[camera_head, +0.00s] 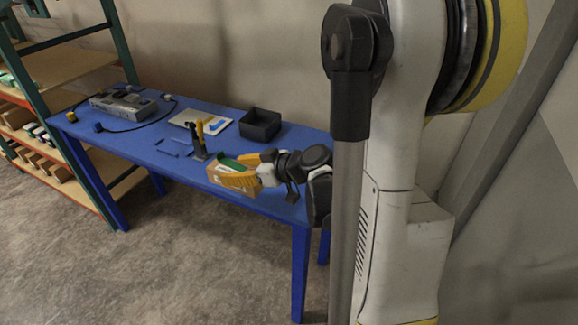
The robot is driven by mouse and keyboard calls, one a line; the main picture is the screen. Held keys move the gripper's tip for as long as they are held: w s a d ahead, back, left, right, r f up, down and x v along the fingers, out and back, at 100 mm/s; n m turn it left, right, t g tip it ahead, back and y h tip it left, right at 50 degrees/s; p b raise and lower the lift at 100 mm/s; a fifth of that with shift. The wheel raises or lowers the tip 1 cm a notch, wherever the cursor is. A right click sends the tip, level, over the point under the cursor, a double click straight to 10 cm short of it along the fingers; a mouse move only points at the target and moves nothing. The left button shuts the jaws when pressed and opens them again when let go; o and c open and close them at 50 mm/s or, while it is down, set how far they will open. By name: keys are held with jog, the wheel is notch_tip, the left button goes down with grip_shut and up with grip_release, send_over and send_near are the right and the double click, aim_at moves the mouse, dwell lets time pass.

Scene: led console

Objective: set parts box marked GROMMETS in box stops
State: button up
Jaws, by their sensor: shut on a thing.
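A small brown cardboard box (214,173) with green on its top is at the front edge of the blue table, right of its middle. My gripper (236,170) has yellow fingers and is shut on this box from the right. The fingers hide part of the box, and no GROMMETS marking can be read. I cannot tell whether the box touches the tabletop. Thin blue strips (174,147) lie on the table to the left of the box; they look like the box stops, apart from the box.
The blue table (130,143) also holds a black open bin (260,124), a white sheet or tray (202,122), an upright black-and-yellow tool holder (198,140) close left of the box, and a grey device (124,104) with a cable. A shelf rack (75,66) stands left.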

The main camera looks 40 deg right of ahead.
jog(key=shift+s+d+r, duration=0.25)
jog(key=shift+d, duration=0.4)
jog(key=shift+s+d+r, duration=0.2)
jog(key=shift+d, duration=0.4)
jog(key=d+f+b, duration=0.1)
jog(key=d+f, duration=0.1)
jog(key=d, duration=0.2)
jog(key=d+f+b, duration=0.2)
jog(key=d, duration=0.2)
jog(key=w+d+f+b, duration=0.1)
jog(key=d+f, duration=0.2)
jog(key=d, duration=0.1)
notch_tip(320, 180, down, 4)
jog(key=b, duration=0.2)
jog(key=shift+b, duration=0.3)
jog(key=shift+a+r, duration=0.1)
jog(key=o, duration=0.8)
jog(key=shift+f, duration=0.2)
jog(key=o, duration=0.4)
jog(key=shift+r, duration=0.1)
